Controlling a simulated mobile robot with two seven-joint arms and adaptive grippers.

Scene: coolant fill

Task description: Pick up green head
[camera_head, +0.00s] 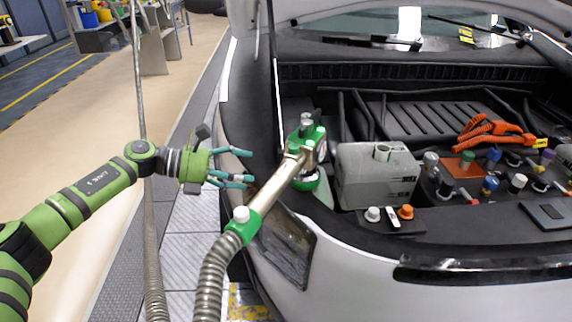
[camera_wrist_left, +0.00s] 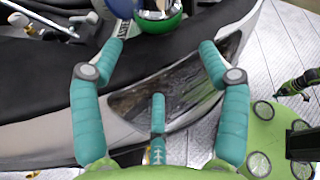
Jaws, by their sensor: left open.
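The green head (camera_head: 306,142) is a green and grey fitting on the end of a metal tube. It stands at the front left corner of the open engine bay, beside a grey tank. In the left wrist view the green head (camera_wrist_left: 150,14) shows at the top edge, partly cut off. My left gripper (camera_head: 247,167) is to the left of the head, with its teal fingers spread towards it. The fingers of the left gripper (camera_wrist_left: 162,55) are apart, with nothing between them. My right gripper is not in view.
A ribbed metal hose (camera_head: 212,272) runs down from the tube's green collar (camera_head: 243,224). The grey tank (camera_head: 378,174) stands right of the head. White and orange caps (camera_head: 406,211) sit on the front ledge. The car's headlight (camera_head: 285,247) lies below the tube.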

